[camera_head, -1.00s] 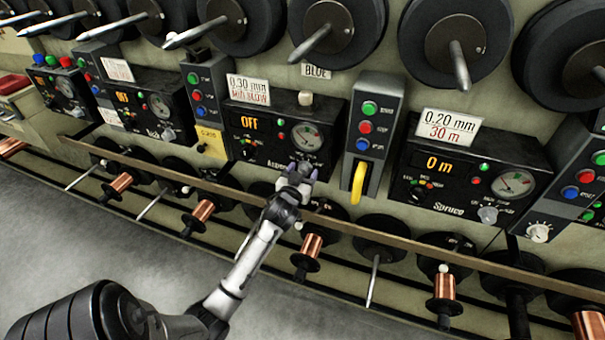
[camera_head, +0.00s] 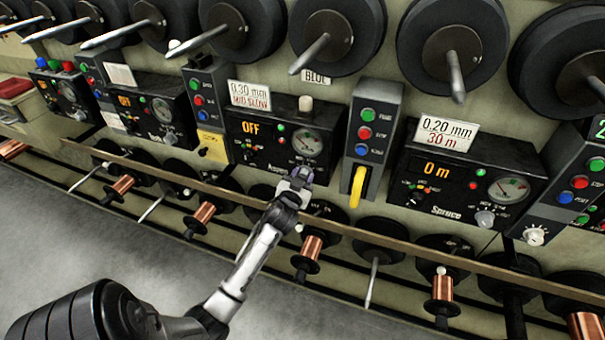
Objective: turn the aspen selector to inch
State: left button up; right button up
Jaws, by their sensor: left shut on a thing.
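The Aspen panel (camera_head: 240,117) is a black box in the middle of the row, with its name partly covered by my gripper. Its display (camera_head: 251,128) reads OFF in orange. A round gauge (camera_head: 307,143) and small coloured lamps sit on its face. My left gripper (camera_head: 297,179) is at the panel's lower right edge, shut on the selector knob there. The fingers hide the knob, so its pointer and setting cannot be read. My right gripper is not in view.
The Spruce panel (camera_head: 463,180), reading 0 m, stands to the right. A long rail (camera_head: 395,240) runs below, over copper spools (camera_head: 312,247). Black spools with pegs project above.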

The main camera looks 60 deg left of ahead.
pick_arm(q)
jog(key=m+p, duration=0.2)
jog(key=m, duration=0.1)
jog(key=shift+r+p, duration=0.15)
jog(key=shift+p, duration=0.15)
jog(key=shift+m+p, duration=0.55)
jog(key=shift+m, duration=0.65)
jog(key=o, duration=0.9)
jog(key=shift+s, duration=0.1)
